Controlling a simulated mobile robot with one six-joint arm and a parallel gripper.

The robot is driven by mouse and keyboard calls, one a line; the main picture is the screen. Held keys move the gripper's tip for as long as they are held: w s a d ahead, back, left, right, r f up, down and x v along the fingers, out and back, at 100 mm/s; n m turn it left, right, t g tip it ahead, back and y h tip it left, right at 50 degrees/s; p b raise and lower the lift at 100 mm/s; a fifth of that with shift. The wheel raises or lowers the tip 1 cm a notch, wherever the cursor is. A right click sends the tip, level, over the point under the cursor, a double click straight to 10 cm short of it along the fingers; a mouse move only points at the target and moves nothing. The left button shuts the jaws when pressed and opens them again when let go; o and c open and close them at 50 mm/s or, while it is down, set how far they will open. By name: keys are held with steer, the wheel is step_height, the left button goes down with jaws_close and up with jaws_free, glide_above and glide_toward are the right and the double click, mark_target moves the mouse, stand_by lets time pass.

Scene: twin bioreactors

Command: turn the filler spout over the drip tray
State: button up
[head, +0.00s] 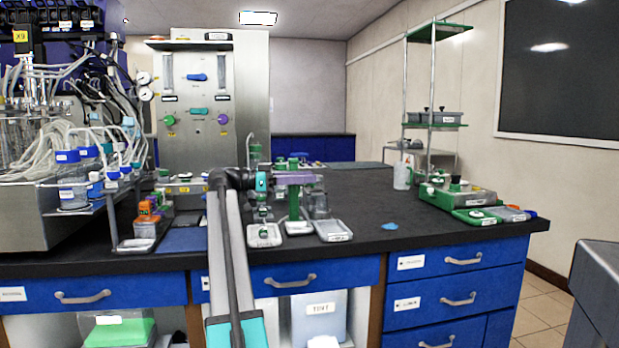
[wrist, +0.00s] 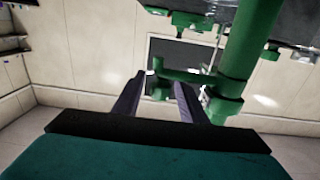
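My gripper (wrist: 160,84) is open, its two purple-grey fingers apart. In the wrist view a green horizontal arm, apparently the filler spout (wrist: 186,76), reaches left from a thick green post (wrist: 250,50). The spout's end shows between the fingertips; I cannot tell whether they touch it. In the head view my gripper (head: 300,178) is at the top of the green post (head: 294,206) and hides much of the spout. Pale trays stand below on the black bench: a left one (head: 264,236), a middle one (head: 298,228) and a right one (head: 333,231). I cannot tell which is the drip tray.
Bottles and tubing of a bioreactor (head: 70,170) crowd the left. A steel panel (head: 205,105) stands behind. A green-based device (head: 458,192) and a white jug (head: 403,173) are at the right. The bench between the trays and that device is mostly clear.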

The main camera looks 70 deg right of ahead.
steer(key=p+v, duration=0.2)
steer(key=v, duration=0.9)
steer(key=shift+w+a+p, duration=0.25)
steer(key=shift+w+p, duration=0.05)
steer(key=shift+p, duration=0.05)
steer(key=shift+r, duration=0.15)
